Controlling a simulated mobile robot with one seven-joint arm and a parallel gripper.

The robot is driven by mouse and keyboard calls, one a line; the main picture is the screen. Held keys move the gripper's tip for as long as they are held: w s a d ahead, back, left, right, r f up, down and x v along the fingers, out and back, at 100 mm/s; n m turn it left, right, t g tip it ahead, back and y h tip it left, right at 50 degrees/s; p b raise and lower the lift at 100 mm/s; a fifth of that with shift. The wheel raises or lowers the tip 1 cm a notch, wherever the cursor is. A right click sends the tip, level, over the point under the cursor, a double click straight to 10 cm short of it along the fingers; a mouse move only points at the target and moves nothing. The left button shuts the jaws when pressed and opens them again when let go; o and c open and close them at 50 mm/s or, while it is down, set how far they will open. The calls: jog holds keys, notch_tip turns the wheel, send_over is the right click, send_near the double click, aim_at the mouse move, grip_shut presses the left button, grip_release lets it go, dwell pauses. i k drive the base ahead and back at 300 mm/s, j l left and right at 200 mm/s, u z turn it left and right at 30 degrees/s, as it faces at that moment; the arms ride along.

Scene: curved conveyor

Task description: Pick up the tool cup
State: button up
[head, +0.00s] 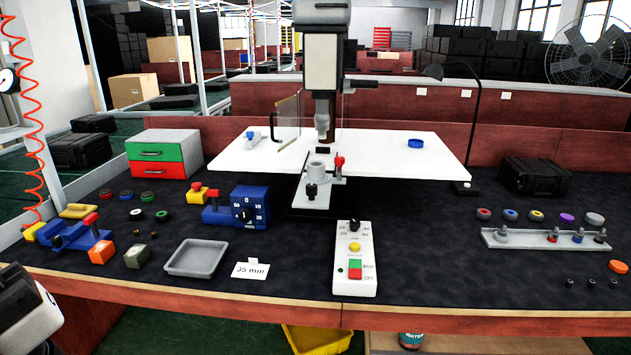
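No thing is plainly marked as the tool cup. A grey cup-like cylinder (319,170) stands upright on the fixture at the front of the white machine table, below the spindle; I cannot tell whether it is the tool cup. Its inside is too small to make out. A red-topped clamp knob (339,165) is close on its right and a black knob (311,191) is in front of it. A white and dark part of my arm shows at the lower left corner, well apart from the cylinder. My gripper's fingers are not in view.
The machine head (322,62) hangs over the white table (400,158). A control box (354,258), a grey tray (195,258), a blue dial block (245,207) and a rack (545,241) occupy the dark mat. The mat is mostly clear between control box and rack.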

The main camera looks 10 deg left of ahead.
aim_at(316, 168)
jog(key=i+j+z, duration=0.2)
jog(key=j, duration=0.25)
jog(key=i+j+z, duration=0.2)
jog(key=j, duration=0.25)
jog(key=i+j+z, duration=0.2)
jog(key=j, duration=0.25)
jog(key=j+z, duration=0.2)
jog(key=j, duration=0.3)
jog(key=j+z, duration=0.25)
jog(key=j, duration=0.25)
jog(key=i+j, duration=0.15)
jog(key=i, duration=0.35)
jog(key=i+j+z, duration=0.1)
jog(key=i, duration=0.45)
